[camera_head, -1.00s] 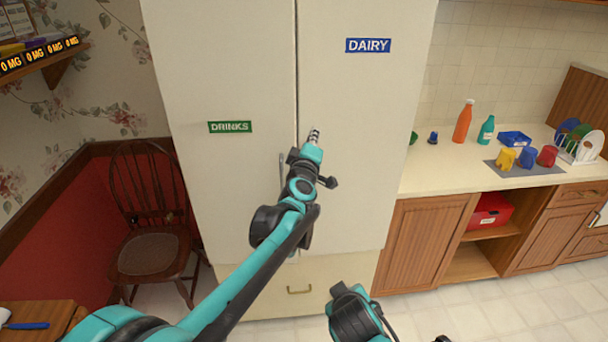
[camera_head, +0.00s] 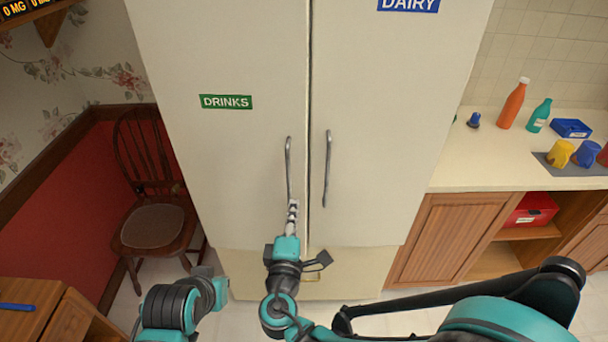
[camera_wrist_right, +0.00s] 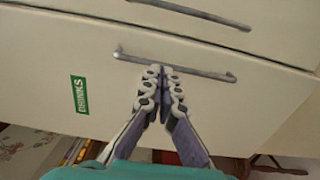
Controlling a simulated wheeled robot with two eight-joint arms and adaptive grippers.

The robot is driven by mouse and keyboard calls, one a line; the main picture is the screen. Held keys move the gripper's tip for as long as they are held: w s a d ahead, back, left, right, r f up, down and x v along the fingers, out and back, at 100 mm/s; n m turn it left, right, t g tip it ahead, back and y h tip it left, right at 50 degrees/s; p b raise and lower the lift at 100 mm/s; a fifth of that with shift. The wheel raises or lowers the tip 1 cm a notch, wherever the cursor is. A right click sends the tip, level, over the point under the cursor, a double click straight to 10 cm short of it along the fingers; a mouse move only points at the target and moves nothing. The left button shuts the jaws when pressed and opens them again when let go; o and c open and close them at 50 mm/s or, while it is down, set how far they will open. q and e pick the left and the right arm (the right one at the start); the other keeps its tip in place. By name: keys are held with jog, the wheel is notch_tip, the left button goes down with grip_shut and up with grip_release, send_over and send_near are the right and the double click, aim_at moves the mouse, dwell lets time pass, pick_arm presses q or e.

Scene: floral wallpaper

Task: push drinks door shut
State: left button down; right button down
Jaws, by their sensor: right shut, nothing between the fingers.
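The drinks door (camera_head: 235,165) is the left door of a tall cream fridge. It bears a green DRINKS label (camera_head: 226,102) and a vertical metal handle (camera_head: 289,165). It looks level with the dairy door (camera_head: 385,130), with only a thin dark seam between them. My right gripper (camera_head: 292,206) is shut and empty, at the lower end of the drinks handle. In the right wrist view its fingertips (camera_wrist_right: 162,70) overlap the drinks handle (camera_wrist_right: 200,71); I cannot tell whether they touch it. My left arm shows at the lower left; its fingers are not visible.
A wooden chair (camera_head: 152,226) stands left of the fridge. A counter (camera_head: 490,165) with bottles and cups is on the right, above a red box (camera_head: 531,210). A small wooden table (camera_head: 30,310) is at the lower left. A drawer front lies below the doors.

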aim_at(302, 162)
jog(key=w+b, duration=0.1)
jog(key=w, duration=0.3)
jog(key=w+b, duration=0.1)
jog(key=w, duration=0.4)
jog(key=w+d+b, duration=0.1)
jog(key=w, duration=0.3)
jog(key=shift+w+d, duration=0.1)
jog(key=shift+w, duration=0.2)
jog(key=w, duration=0.4)
jog(key=shift+d, duration=0.4)
jog(key=shift+r, duration=0.25)
